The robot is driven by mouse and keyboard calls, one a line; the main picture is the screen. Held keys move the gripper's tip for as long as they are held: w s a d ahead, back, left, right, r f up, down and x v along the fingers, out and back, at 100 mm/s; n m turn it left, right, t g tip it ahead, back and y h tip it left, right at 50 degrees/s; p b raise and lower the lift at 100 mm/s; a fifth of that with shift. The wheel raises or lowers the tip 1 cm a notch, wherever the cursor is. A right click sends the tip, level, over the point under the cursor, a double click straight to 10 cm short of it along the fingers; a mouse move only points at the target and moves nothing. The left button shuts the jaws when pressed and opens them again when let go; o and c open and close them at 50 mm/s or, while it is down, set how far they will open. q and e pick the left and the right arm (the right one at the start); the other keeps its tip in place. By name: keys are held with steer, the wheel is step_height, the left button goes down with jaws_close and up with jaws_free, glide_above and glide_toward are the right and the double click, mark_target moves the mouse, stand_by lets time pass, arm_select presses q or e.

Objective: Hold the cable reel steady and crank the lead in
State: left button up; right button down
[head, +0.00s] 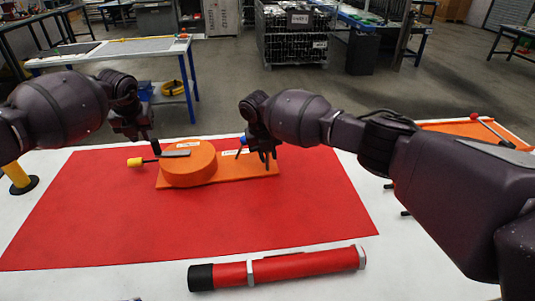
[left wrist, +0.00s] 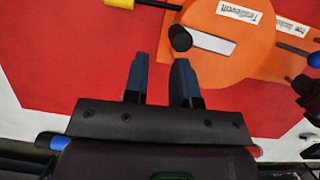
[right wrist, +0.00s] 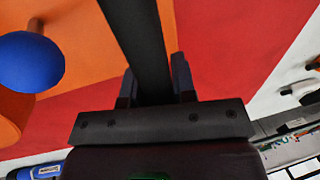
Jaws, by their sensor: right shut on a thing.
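The orange cable reel (head: 188,165) is a round drum on a flat orange base plate (head: 235,168), lying on a red mat. A grey crank arm (head: 176,153) with an upright black knob (left wrist: 180,38) sits on its top. My left gripper (left wrist: 160,72) is open and empty, its fingers short of the knob in the left wrist view; in the head view its tip (head: 148,138) is close by the knob. My right gripper (head: 266,157) is shut on a black bar (right wrist: 142,45) at the plate's right end. The bar's lower end is hidden.
A blue ball knob (right wrist: 30,62) stands close beside my right gripper. A yellow-ended black rod (head: 136,162) sticks out left of the reel. A red tube with a black cap (head: 290,268) lies at the mat's front. The red mat (head: 80,220) is clear at front left.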

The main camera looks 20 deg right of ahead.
arm_select(q)
steer(key=m, duration=0.3)
steer(key=shift+s+r+m, duration=0.25)
steer(key=shift+s+m, duration=0.05)
steer(key=shift+s, duration=0.1)
jaws_close()
step_height(320, 180, up, 2)
steer(key=s+d+m+t, duration=0.1)
steer(key=m, duration=1.2)
steer(key=s+d+m+t, duration=0.2)
steer(key=m, duration=1.1)
steer(key=shift+w+a+f, duration=0.1)
steer(key=shift+f, duration=2)
steer(key=shift+w+a+f, duration=0.1)
steer(key=shift+f, duration=2)
